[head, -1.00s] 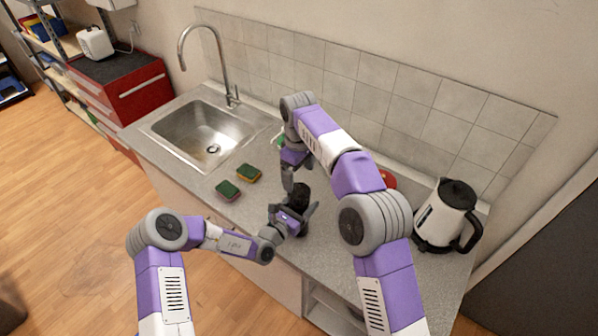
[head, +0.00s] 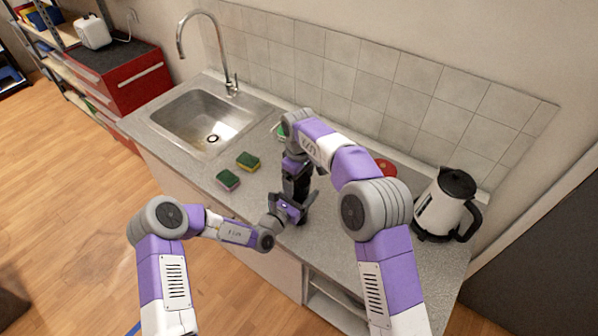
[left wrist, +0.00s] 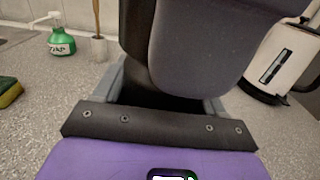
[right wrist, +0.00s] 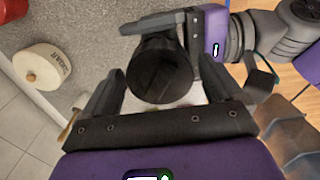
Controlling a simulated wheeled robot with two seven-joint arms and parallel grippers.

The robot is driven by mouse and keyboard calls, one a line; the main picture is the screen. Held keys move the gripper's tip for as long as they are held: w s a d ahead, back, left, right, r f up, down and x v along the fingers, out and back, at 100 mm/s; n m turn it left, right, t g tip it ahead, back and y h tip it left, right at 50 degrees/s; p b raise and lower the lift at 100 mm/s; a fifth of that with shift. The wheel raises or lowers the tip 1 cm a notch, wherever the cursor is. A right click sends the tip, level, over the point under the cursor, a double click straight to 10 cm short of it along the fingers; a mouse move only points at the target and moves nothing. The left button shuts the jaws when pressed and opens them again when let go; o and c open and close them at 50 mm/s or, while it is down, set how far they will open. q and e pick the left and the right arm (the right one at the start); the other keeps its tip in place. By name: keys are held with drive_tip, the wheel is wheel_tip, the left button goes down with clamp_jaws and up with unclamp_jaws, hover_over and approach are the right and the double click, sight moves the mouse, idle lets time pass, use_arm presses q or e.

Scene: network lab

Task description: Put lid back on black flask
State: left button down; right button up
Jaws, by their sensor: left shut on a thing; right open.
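The black flask is gripped by my left gripper (head: 290,208) near the counter's front edge. Its dark body (left wrist: 205,45) fills the top middle of the left wrist view, between the left fingers. My right gripper (head: 295,186) is directly above it, open and pointing down, and hides most of the flask in the head view. In the right wrist view a round black top (right wrist: 160,72) lies between the open right fingers. I cannot tell whether this is the lid or the flask's own top, nor whether the lid is seated.
A white and black kettle (head: 442,208) stands at right on the counter (head: 350,255). Two sponges, one (head: 228,180) nearer and one (head: 248,161) farther, lie left of the grippers, beside the sink (head: 195,115). A green bottle (left wrist: 62,42) and a white labelled jar (right wrist: 42,70) stand behind.

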drive_tip(key=shift+f, duration=0.1)
drive_tip(key=shift+c, duration=0.4)
drive_tip(key=c, duration=1)
drive_tip(key=shift+o, duration=0.2)
drive_tip(key=shift+m, duration=0.8)
drive_tip(key=o, duration=1.2)
drive_tip(key=shift+c, duration=0.2)
drive_tip(key=shift+r, duration=2.3)
drive_tip(key=shift+c, duration=0.2)
